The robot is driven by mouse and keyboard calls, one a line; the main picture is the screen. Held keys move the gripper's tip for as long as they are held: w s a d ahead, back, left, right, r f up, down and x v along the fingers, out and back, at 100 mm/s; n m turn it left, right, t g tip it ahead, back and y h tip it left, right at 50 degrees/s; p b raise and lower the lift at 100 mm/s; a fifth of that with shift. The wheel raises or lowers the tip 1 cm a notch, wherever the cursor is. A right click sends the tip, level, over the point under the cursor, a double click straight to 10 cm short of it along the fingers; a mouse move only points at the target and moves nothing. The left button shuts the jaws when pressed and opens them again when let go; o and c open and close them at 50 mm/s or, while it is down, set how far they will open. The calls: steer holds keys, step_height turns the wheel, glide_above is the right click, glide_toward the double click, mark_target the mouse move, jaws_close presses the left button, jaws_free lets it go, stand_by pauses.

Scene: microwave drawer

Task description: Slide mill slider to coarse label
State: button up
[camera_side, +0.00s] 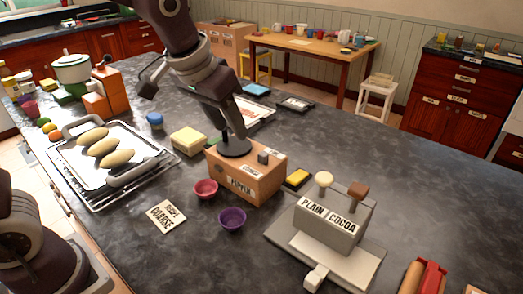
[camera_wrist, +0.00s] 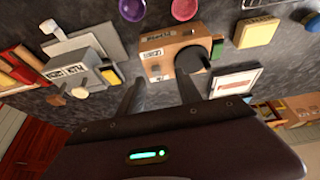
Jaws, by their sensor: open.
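The mill is a wooden box (camera_side: 258,187) marked PEPPER on its front. It also shows in the wrist view (camera_wrist: 172,50). A dark round disc (camera_side: 234,150) sits on its top left, and a small grey block (camera_side: 263,157), seemingly the slider, on its top right. A small label by the block is too small to read. A loose card (camera_side: 168,216) reading COARSE lies on the counter in front. My gripper (camera_side: 238,130) is above the disc end of the mill.
A red bowl (camera_side: 206,189) and a purple bowl (camera_side: 232,218) stand close in front of the mill. A yellow sponge (camera_side: 298,178) and the PLAIN/COCOA dispenser (camera_side: 333,218) are to its right. A pale yellow block (camera_side: 188,140) and a tray (camera_side: 70,158) are to its left.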

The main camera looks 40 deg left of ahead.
glide_toward(263, 153)
steer(key=f, duration=0.1)
steer(key=x, duration=0.7)
steer(key=shift+w+d+f, duration=0.1)
steer(key=shift+w+f, duration=0.1)
steer(key=shift+f, duration=0.1)
steer(key=shift+c, duration=0.4)
jaws_close()
steer(key=shift+r, duration=0.1)
